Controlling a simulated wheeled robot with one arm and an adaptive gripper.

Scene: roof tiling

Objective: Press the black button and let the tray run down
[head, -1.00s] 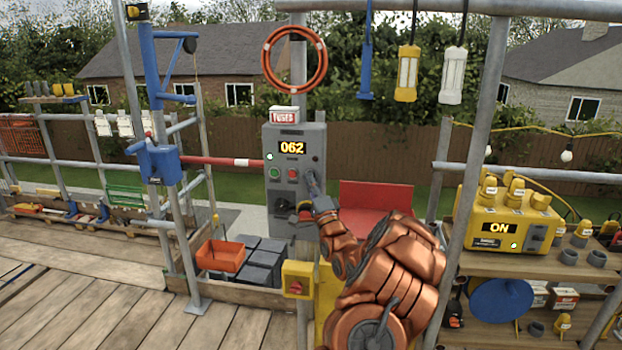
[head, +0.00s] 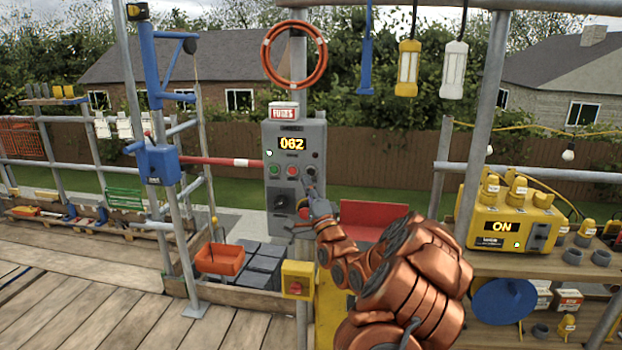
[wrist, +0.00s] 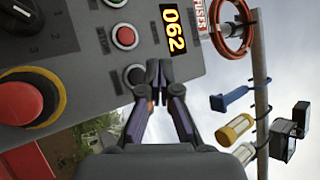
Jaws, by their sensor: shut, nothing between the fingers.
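A grey control box (head: 296,150) stands behind the rail, with a lit display reading 062. Under the display are a green button (head: 275,170), a red button (head: 292,171) and the black button (head: 310,171). My gripper (head: 309,184) is shut and empty just in front of the box, slightly below the black button in the head view. In the wrist view the closed fingertips (wrist: 158,72) are right beside the black button (wrist: 135,75), which shows uncovered; they look apart from it. An orange tray (head: 220,261) sits low beside grey blocks, left of the box.
A red and yellow stop button (wrist: 25,102) and a rotary dial (head: 285,202) are on the same box. A blue hoist post (head: 152,70) stands left. Lamps hang above.

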